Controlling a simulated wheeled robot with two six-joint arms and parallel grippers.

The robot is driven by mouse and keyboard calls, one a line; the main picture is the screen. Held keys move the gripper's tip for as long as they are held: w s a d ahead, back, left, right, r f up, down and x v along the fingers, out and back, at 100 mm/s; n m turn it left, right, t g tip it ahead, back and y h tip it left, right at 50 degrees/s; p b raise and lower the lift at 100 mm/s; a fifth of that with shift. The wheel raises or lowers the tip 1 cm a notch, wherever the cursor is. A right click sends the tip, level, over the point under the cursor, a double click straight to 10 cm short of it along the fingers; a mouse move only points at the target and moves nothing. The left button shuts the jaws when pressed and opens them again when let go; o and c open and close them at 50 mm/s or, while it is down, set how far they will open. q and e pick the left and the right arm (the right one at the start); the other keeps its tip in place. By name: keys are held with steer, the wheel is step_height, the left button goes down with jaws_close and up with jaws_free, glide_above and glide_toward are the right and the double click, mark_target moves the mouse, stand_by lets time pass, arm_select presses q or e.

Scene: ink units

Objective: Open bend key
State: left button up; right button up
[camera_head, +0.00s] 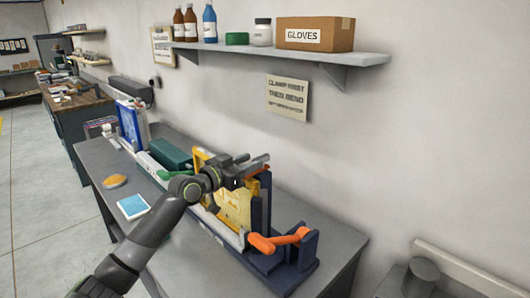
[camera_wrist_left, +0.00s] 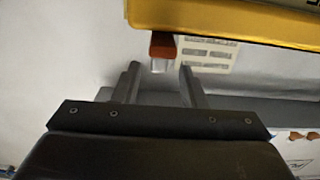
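A bending machine with yellow panels (camera_head: 233,205) and a dark blue base (camera_head: 268,268) stands on the grey bench. An orange lever (camera_head: 278,241) lies across its near end. No part is labelled as the bend key, so I cannot tell which it is. My left gripper (camera_head: 258,164) is over the machine's upper part, its fingers pointing right. In the left wrist view its two fingers (camera_wrist_left: 158,76) are apart and empty. A small orange-red block (camera_wrist_left: 162,46) with a pale end shows just beyond the fingertips, under a yellow bar (camera_wrist_left: 230,18). My right gripper is not in view.
A blue-and-white card (camera_head: 132,207) and an orange-yellow item (camera_head: 114,181) lie on the bench (camera_head: 95,160). A green box (camera_head: 170,154) stands behind my left arm. A wall shelf (camera_head: 280,54) with bottles and a gloves box (camera_head: 315,34) is above.

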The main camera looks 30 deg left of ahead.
mark_target(265, 155)
arm_select(q)
steer(key=p+x, duration=0.1)
steer(key=x, duration=0.4)
steer(key=shift+w+d, duration=0.2)
steer(key=shift+w, duration=0.05)
steer(key=shift+w+d, duration=0.15)
steer(key=shift+w, duration=0.4)
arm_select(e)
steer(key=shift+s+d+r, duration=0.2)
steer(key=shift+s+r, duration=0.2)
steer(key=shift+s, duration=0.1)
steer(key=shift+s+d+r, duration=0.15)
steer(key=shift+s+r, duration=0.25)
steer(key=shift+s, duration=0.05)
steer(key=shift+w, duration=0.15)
arm_select(q)
steer(key=c, duration=0.7)
jaws_close()
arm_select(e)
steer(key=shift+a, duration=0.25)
